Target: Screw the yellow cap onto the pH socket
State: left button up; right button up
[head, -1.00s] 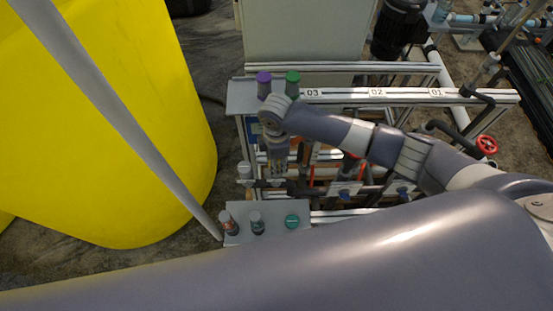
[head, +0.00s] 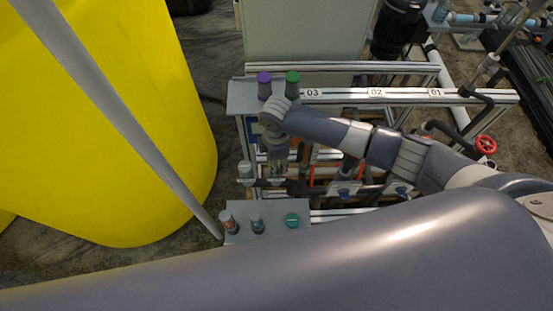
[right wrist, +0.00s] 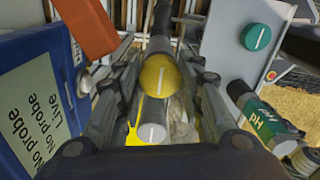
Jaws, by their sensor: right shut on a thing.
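My right gripper (head: 278,170) points down into the pipework of the skid, between the upper rail and the small front plate. In the right wrist view, the fingers of this gripper (right wrist: 158,90) are shut on the yellow cap (right wrist: 160,74). A dark cylinder is in line with the cap, and a grey cylinder with a white mark (right wrist: 152,128) lies just below it in the picture. I cannot tell whether the cap touches either, and I cannot make out a pH socket for certain. The head view does not show the cap. My left gripper is out of view.
Purple (head: 264,78) and green (head: 293,78) caps stand at the back. A blue labelled box (right wrist: 35,100) is close to the gripper. A yellow tank (head: 110,120) stands left.

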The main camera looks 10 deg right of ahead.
jog(key=shift+p, duration=0.35)
dwell(0.4)
jog(key=shift+f, duration=0.45)
dwell(0.4)
jog(key=shift+o, duration=1.2)
jog(key=shift+o, duration=0.2)
jog(key=shift+f, duration=0.25)
jog(key=shift+c, duration=0.3)
